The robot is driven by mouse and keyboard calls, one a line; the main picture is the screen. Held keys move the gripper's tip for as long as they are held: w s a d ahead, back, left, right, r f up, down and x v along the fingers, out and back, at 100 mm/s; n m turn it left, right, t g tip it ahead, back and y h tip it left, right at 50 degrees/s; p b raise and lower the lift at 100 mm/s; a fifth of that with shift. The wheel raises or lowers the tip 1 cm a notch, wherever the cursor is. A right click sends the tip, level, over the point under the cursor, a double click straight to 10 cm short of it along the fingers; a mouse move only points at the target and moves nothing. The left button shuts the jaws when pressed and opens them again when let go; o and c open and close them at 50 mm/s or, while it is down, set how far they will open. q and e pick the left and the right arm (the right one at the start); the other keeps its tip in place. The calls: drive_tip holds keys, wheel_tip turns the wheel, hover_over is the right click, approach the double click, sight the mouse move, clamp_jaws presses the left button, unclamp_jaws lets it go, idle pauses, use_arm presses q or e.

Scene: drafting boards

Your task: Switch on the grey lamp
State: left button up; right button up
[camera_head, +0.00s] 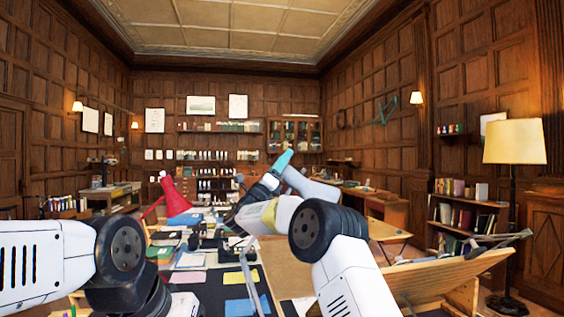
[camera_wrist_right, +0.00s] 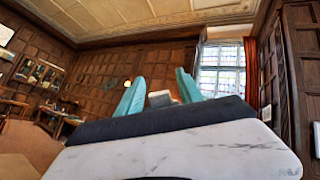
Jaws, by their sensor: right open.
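My right gripper (camera_head: 283,162) is raised over the desk, with teal fingers. My left gripper is out of view.
A red lamp (camera_head: 172,196) stands on the cluttered desk, left of my right gripper. Papers and dark items cover the desk. A tilted wooden drafting board (camera_head: 440,275) is at the right, near a floor lamp with a cream shade (camera_head: 515,142) and a bookshelf (camera_head: 465,215).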

drive_tip(key=v, duration=0.7)
drive_tip(key=shift+s+f, duration=0.2)
drive_tip(key=shift+f, duration=0.05)
drive_tip(key=shift+a, duration=0.2)
